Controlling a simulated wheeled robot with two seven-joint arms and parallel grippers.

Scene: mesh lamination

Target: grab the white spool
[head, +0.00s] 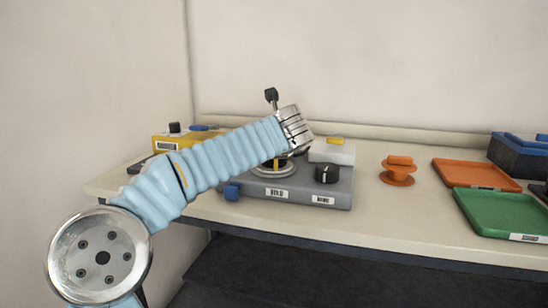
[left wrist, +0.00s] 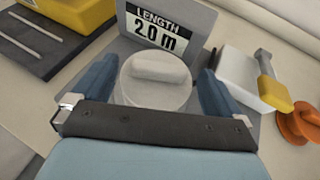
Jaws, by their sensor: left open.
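A round white piece with a raised bar across its top, which looks like the white spool (left wrist: 155,80), sits in the left wrist view in front of a grey sign reading "LENGTH 2.0 m" (left wrist: 165,28). My left gripper (left wrist: 157,76) is open, with one blue finger on each side of the spool. I cannot tell whether the fingers touch it. My right gripper is not in view.
The grey device (head: 300,190) has a black knob (head: 327,173). A white block with a yellow top (head: 335,150) is just behind. An orange spool (head: 398,171), an orange tray (head: 475,175) and a green tray (head: 500,213) lie to the right. A yellow device (head: 165,142) stands left.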

